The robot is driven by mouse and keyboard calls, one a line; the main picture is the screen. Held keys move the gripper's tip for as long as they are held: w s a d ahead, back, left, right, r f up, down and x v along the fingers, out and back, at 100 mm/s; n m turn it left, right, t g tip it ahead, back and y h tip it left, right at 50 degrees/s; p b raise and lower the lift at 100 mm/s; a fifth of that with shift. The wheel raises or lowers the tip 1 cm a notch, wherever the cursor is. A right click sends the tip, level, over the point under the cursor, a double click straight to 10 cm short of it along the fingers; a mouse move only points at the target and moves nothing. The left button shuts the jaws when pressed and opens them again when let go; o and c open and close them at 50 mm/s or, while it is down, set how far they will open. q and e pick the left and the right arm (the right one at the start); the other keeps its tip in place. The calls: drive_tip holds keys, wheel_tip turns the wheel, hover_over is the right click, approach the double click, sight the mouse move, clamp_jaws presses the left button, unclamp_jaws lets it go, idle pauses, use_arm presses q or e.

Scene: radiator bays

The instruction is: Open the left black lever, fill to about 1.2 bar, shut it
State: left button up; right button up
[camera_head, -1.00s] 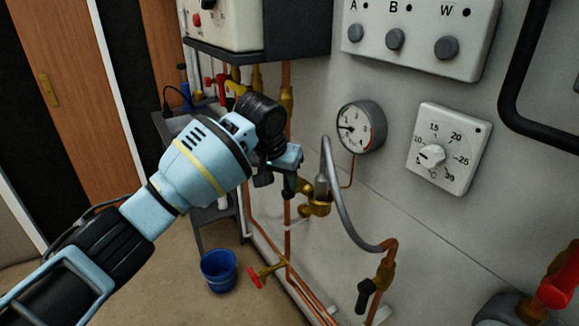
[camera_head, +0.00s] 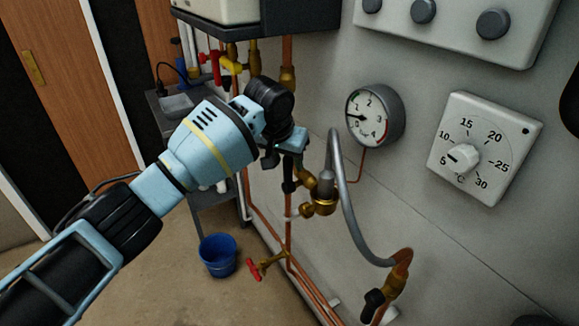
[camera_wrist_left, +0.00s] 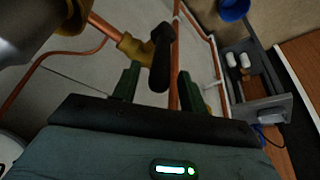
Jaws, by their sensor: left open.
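My left gripper (camera_head: 290,160) is open at the left valve of the filling loop. In the left wrist view its two green fingers (camera_wrist_left: 156,85) stand either side of the left black lever (camera_wrist_left: 161,62), with gaps; the lever is not clamped. In the head view this lever (camera_head: 289,187) is partly hidden behind the hand. A brass valve body (camera_head: 322,203) joins a grey hose (camera_head: 350,215) that runs down to the right valve, whose black lever (camera_head: 372,303) hangs down at an angle. The round pressure gauge (camera_head: 374,116) has its needle pointing left, near the low end. My right gripper is out of view.
A thermostat dial (camera_head: 484,149) and a panel with knobs (camera_head: 423,12) are on the wall. Copper pipes (camera_head: 268,226) run down behind the hand. A red-handled tap (camera_head: 254,270) and a blue bucket (camera_head: 218,256) are low down. A grey cart (camera_head: 205,190) stands behind.

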sight(289, 167)
use_arm(q)
drive_tip(key=shift+x, duration=1.95)
drive_tip(key=shift+c, duration=0.2)
clamp_jaws()
